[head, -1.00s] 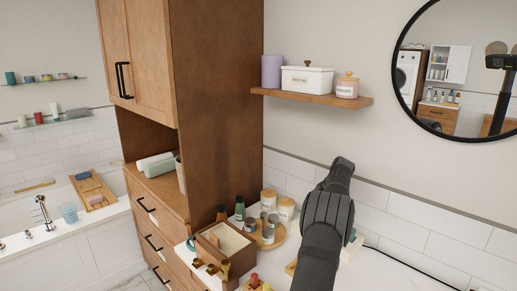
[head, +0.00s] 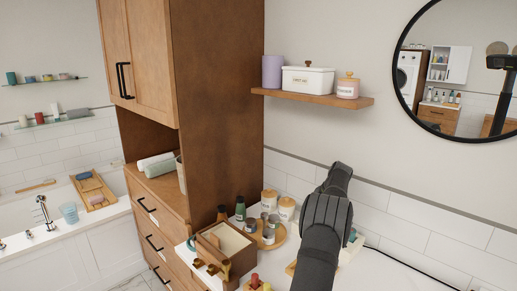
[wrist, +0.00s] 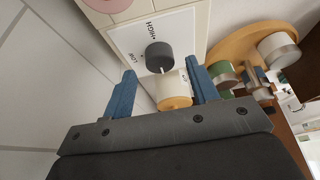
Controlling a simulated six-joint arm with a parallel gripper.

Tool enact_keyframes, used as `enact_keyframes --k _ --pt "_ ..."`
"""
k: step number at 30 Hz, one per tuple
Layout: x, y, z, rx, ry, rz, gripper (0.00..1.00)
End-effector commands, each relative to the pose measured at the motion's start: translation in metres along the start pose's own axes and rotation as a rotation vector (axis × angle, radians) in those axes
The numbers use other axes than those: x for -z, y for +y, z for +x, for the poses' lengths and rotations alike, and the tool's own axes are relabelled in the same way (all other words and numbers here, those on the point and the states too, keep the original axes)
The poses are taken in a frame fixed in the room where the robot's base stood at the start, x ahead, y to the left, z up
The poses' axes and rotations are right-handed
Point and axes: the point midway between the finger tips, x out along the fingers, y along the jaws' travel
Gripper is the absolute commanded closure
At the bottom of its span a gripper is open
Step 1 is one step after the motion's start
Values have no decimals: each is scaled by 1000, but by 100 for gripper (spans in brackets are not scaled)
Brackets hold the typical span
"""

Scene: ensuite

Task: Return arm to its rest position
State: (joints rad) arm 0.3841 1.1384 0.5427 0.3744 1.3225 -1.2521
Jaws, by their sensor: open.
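In the wrist view my gripper (wrist: 165,84) is open, its two blue fingers spread apart. A white panel with a dark dial knob (wrist: 159,56), marked HIGH and LOW, shows just beyond the fingertips. A cream cylinder with an orange-tan end (wrist: 174,92) appears between the fingers, but I see no finger touching it. In the head view my dark arm rises over the counter at right of centre, and it hides the gripper there.
A round wooden tray (head: 278,240) with jars and bottles stands left of my arm, beside an open wooden box (head: 228,247). A wooden shelf (head: 312,98) with containers and a round mirror (head: 455,70) hang on the wall. A tall cabinet (head: 215,90) stands at left.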

Motion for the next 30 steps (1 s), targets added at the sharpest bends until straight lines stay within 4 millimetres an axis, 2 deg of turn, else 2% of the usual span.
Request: enact_keyframes --k 3,23,24,30 --pt "0 1 -25 -3 1 0 46" --pt "0 0 -157 -2 0 -1 46" --pt "0 -1 -141 6 -2 0 46" --pt "0 -1 -100 5 -2 0 46"
